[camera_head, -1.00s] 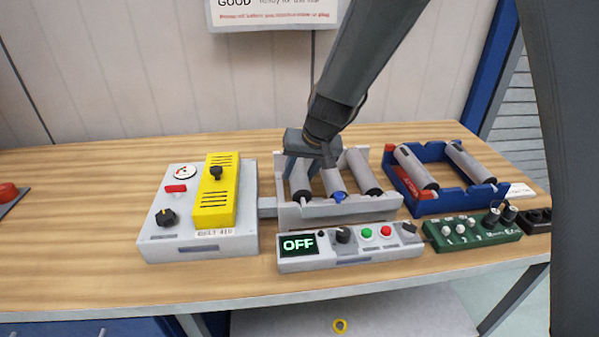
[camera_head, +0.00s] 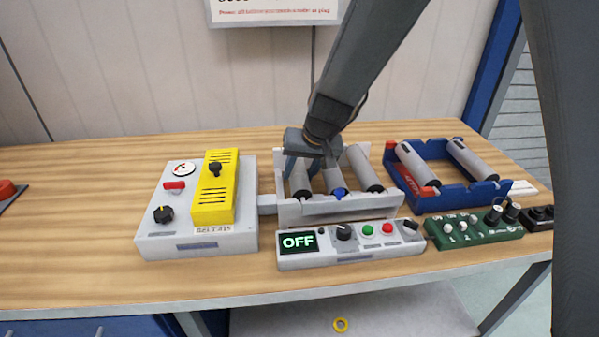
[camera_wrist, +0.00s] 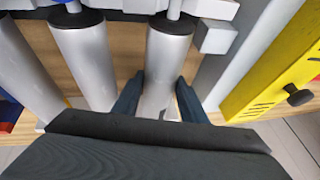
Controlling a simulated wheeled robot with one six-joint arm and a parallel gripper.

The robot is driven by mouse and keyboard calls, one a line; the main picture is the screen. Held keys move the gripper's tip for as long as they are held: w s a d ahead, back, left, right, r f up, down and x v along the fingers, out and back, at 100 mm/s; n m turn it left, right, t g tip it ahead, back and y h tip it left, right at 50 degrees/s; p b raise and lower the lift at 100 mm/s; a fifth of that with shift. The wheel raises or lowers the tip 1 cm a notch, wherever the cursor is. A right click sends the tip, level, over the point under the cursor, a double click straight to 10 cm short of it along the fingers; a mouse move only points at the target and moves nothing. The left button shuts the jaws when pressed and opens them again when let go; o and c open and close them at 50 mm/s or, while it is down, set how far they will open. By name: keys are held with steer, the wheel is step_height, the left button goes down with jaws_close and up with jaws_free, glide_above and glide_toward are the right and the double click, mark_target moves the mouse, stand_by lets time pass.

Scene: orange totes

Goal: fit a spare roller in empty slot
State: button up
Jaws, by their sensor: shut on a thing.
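The pale roller frame (camera_head: 345,207) stands mid-table and holds three grey rollers: a left one (camera_head: 299,178), a middle one (camera_head: 334,179) with a blue end and a right one (camera_head: 363,168). My gripper (camera_wrist: 158,100) is shut on the left roller (camera_wrist: 168,60), one finger on each side. That roller's near axle end is at the frame's rail; I cannot tell if it is fully seated. The middle roller (camera_wrist: 85,55) shows beside it in the wrist view. A blue rack (camera_head: 453,197) at right holds two spare rollers (camera_head: 417,165) (camera_head: 471,158) with a gap between them.
A white box with a yellow cover (camera_head: 214,188) stands left of the frame. In front are a control panel (camera_head: 350,255) reading OFF and a green board with knobs (camera_head: 472,233). A red button (camera_head: 8,190) is at far left. The table's front left is clear.

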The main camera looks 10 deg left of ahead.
steer(key=shift+f, duration=0.1)
steer(key=o, duration=1.5)
steer(key=shift+c, duration=0.2)
steer(key=shift+b+v, duration=0.35)
steer(key=shift+v, duration=3.6)
steer(key=shift+s, duration=0.1)
